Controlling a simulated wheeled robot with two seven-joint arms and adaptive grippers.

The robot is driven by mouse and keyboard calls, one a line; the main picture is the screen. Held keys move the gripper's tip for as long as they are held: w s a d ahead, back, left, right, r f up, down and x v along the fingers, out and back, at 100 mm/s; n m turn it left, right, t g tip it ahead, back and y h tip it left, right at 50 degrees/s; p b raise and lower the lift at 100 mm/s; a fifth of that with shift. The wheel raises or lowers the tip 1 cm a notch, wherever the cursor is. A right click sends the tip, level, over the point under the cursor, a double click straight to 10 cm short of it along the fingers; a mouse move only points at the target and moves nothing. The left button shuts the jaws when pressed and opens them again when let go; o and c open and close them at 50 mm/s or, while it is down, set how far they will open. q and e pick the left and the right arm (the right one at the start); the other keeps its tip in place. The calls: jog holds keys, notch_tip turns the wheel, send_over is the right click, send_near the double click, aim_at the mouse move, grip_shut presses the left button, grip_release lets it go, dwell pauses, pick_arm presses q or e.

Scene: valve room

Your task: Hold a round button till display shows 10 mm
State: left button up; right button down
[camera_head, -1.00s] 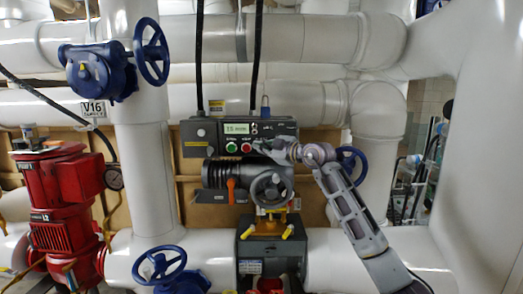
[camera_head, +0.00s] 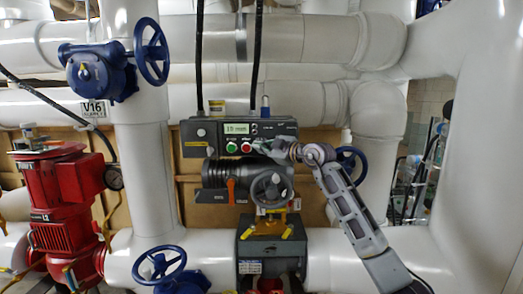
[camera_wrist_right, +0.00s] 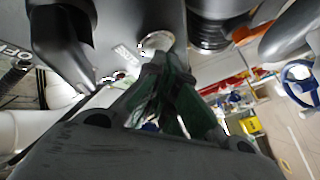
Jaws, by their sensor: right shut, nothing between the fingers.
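The grey control box (camera_head: 216,142) carries a small lit display (camera_head: 237,128); its digits are too small to read surely. Below it are a round green button (camera_head: 231,147) and a round red button (camera_head: 246,147). My right gripper (camera_head: 260,147) is shut and empty at the panel, just right of the red button. Whether it touches the panel cannot be told from the head view. In the wrist view, the closed fingertips (camera_wrist_right: 167,62) are close to a pale round disc (camera_wrist_right: 157,41) on the grey panel. My left gripper is not in view.
A grey handwheel (camera_head: 270,187) and an orange lever (camera_head: 231,190) sit below the box. A blue handwheel (camera_head: 351,163) is behind my right wrist. White pipes surround the box. A red pump (camera_head: 62,195) stands at the left.

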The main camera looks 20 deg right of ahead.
jog(key=shift+s, duration=0.2)
jog(key=shift+s+a, duration=0.2)
jog(key=shift+s, duration=0.4)
jog(key=shift+s, duration=0.1)
dwell(0.3)
jog(key=shift+s+a+b, duration=0.25)
jog(key=shift+s, duration=0.5)
jog(key=shift+s+a+b, duration=0.2)
jog(key=shift+s+b, duration=0.05)
jog(key=shift+s, duration=0.55)
jog(key=shift+s+a+b, duration=0.25)
jog(key=shift+s, duration=0.5)
jog(key=shift+f, duration=0.1)
